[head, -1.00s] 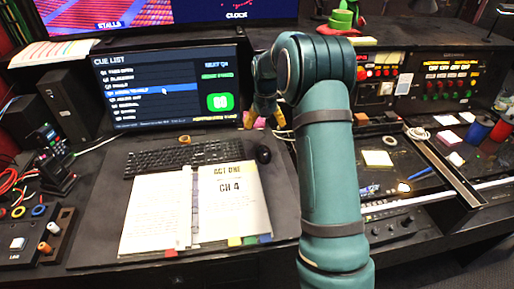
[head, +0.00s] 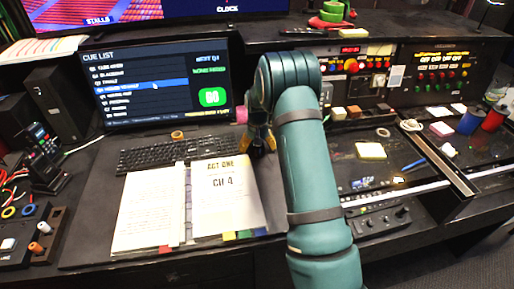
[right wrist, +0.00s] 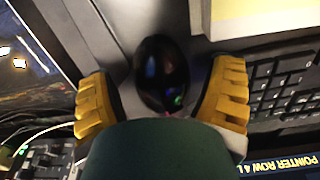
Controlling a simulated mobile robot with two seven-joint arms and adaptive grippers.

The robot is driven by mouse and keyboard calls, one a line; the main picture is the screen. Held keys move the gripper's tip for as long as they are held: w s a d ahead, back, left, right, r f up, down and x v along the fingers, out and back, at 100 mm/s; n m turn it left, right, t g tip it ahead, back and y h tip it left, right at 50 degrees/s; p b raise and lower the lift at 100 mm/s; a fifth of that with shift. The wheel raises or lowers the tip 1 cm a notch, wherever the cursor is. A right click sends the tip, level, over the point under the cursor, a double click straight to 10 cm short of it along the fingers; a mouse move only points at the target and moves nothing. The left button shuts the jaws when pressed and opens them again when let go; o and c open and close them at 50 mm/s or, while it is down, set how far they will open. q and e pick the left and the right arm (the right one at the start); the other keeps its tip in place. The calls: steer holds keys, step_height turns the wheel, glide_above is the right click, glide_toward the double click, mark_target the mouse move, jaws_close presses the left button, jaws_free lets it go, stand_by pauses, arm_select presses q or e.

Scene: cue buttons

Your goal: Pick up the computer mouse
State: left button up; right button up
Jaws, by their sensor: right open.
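The black computer mouse (right wrist: 160,75) shows in the right wrist view, lying on the dark desk mat. My right gripper (right wrist: 163,97) is open, with its yellow-padded fingers on either side of the mouse and gaps between them and it. In the head view the right gripper (head: 260,139) points down over the mouse's place, right of the keyboard. There the gripper mostly hides the mouse. My left gripper is not in view.
The black keyboard (head: 160,155) is close to the left of the gripper. An open script binder (head: 225,197) lies in front. The cue list monitor (head: 155,85) stands behind. Control panels (head: 438,78) and small items fill the right side.

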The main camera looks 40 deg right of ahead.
steer(key=shift+f, duration=0.35)
steer(key=c, duration=0.6)
steer(key=shift+r, duration=0.1)
step_height(320, 180, up, 10)
steer(key=shift+p, duration=0.45)
steer(key=shift+f+b, duration=2.65)
steer(key=shift+f, duration=2.2)
steer(key=shift+f, duration=0.2)
